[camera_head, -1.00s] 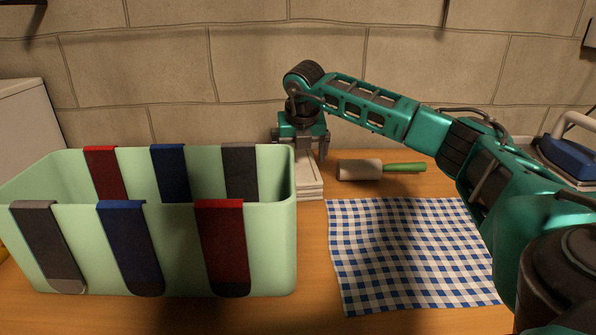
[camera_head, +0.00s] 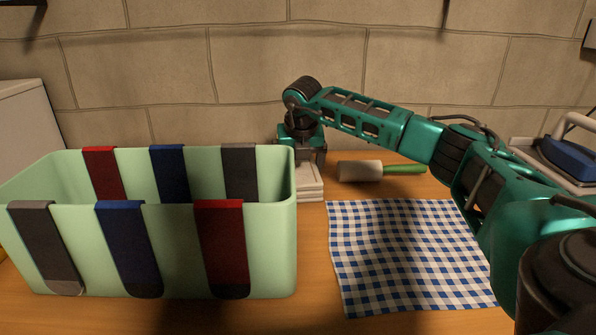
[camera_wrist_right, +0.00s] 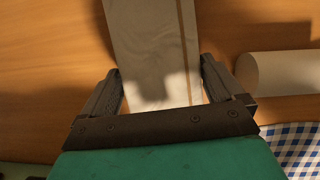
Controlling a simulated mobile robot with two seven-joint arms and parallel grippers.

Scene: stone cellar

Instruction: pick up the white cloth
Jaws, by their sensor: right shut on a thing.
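The white cloth (camera_head: 309,184) lies folded in a flat stack on the wooden table, just right of the green bin. In the right wrist view the cloth (camera_wrist_right: 152,45) shows pale with a brown stripe and runs between the two fingers. My right gripper (camera_head: 312,160) points down over the cloth's far part and is shut on it; in the wrist view the gripper (camera_wrist_right: 163,85) has one finger on each side of it. Part of the cloth is hidden by the bin and the gripper. My left gripper is not in view.
The green bin (camera_head: 180,270) with red, blue and grey strips over its rim stands close on the left. A white roller with a green handle (camera_head: 375,170) lies right of the cloth. A blue checked cloth (camera_head: 400,260) lies in front. A blue iron (camera_head: 568,158) stands far right.

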